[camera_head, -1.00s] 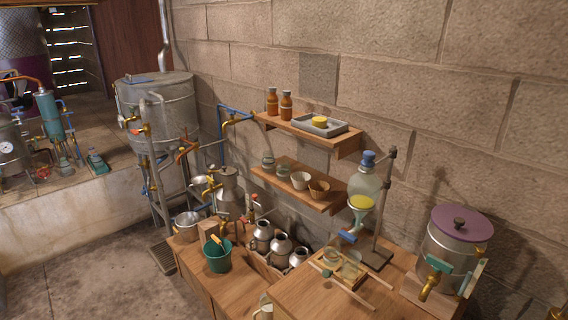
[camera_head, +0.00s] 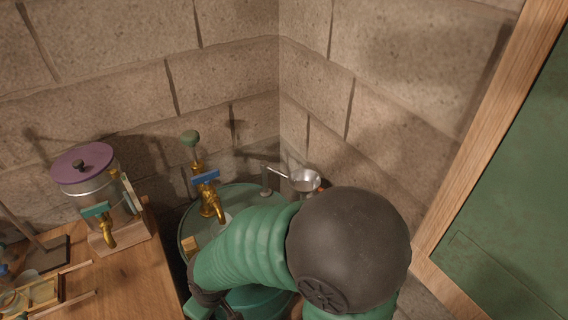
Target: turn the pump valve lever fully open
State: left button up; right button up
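A brass pump (camera_head: 209,200) stands on top of a green drum (camera_head: 188,225), left of the middle in the head view. A blue lever (camera_head: 206,178) lies across its upper part, and a green ball knob (camera_head: 190,138) tops its rod. My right arm, with a green sleeve and a dark round joint, covers much of the drum. Dark parts at its lower end, perhaps my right gripper (camera_head: 222,305), show at the bottom edge, below and apart from the pump. The fingers cannot be made out. My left gripper is out of view.
A steel dispenser (camera_head: 122,203) with a purple lid and brass tap stands on the wooden bench (camera_head: 135,280) at left. A small metal pan (camera_head: 305,180) sits behind my arm near the wall corner. A green board (camera_head: 510,220) in a wooden frame is at right.

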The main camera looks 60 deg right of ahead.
aim_at(205, 178)
jog(key=z, duration=1.25)
jog(key=i+l+u, duration=0.15)
jog(key=l, duration=0.15)
jog(key=l+u, duration=0.15)
jog(key=l, duration=0.15)
jog(key=i, duration=0.05)
